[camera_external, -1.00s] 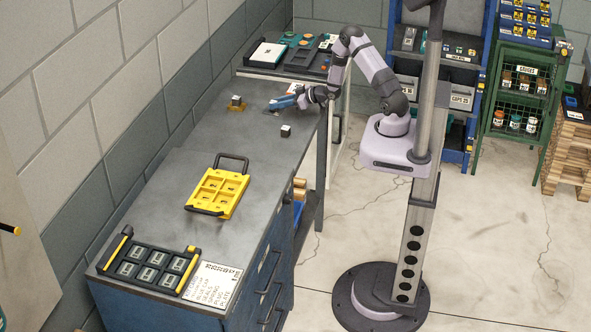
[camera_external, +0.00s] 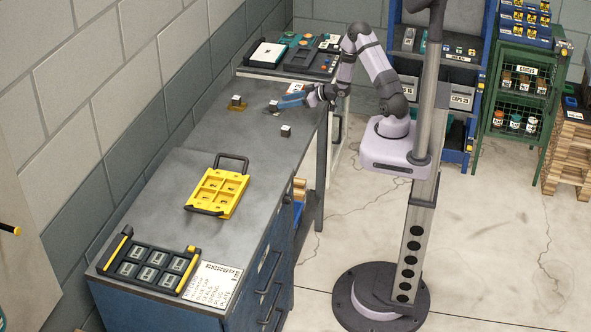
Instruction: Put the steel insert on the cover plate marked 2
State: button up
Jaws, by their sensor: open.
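Three small dark blocks with pale tops are on the bench. One block (camera_external: 236,100) sits on a brownish-yellow plate at the left. A second block (camera_external: 273,104) is at the tip of my gripper, on or beside a dark flat patch. A third block (camera_external: 286,131) stands alone on the bare bench nearer the camera. I cannot tell which is the steel insert, and no mark 2 is readable. My gripper (camera_external: 281,103), with blue fingers, is open just to the right of the second block; whether it touches the block cannot be told.
A yellow compartment tray (camera_external: 205,205) lies mid-bench. A black tray (camera_external: 117,251) with several labelled pockets and a printed sheet (camera_external: 213,284) lie at the near end. Tool trays (camera_external: 300,60) stand at the far end. The bench between the blocks and yellow tray is clear.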

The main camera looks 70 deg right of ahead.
jog(key=v, duration=0.7)
jog(key=shift+s+r+b, duration=0.2)
jog(key=shift+s+b, duration=0.1)
jog(key=shift+s, duration=0.05)
jog(key=shift+w+a+f+g+h, duration=0.3)
jog(key=shift+a+f+g, duration=0.1)
jog(key=shift+f+g, duration=0.4)
jog(key=g, duration=0.1)
jog(key=a+f+g+h, duration=0.1)
jog(key=shift+s+a+g, duration=0.2)
jog(key=shift+s+g, duration=0.1)
jog(key=s+a+g, duration=0.2)
jog(key=a, duration=0.1)
jog(key=s+a+g, duration=0.1)
jog(key=s, duration=0.1)
jog(key=shift+a+f+g, duration=0.3)
jog(key=shift+f, duration=0.05)
jog(key=s+a+r+g+y, duration=0.1)
jog(key=s+a+g, duration=0.4)
jog(key=s+a, duration=0.8)
jog(key=shift+a+r+g+y, duration=0.15)
jog(key=shift+r+g+y, duration=0.15)
jog(key=shift+r+g, duration=0.15)
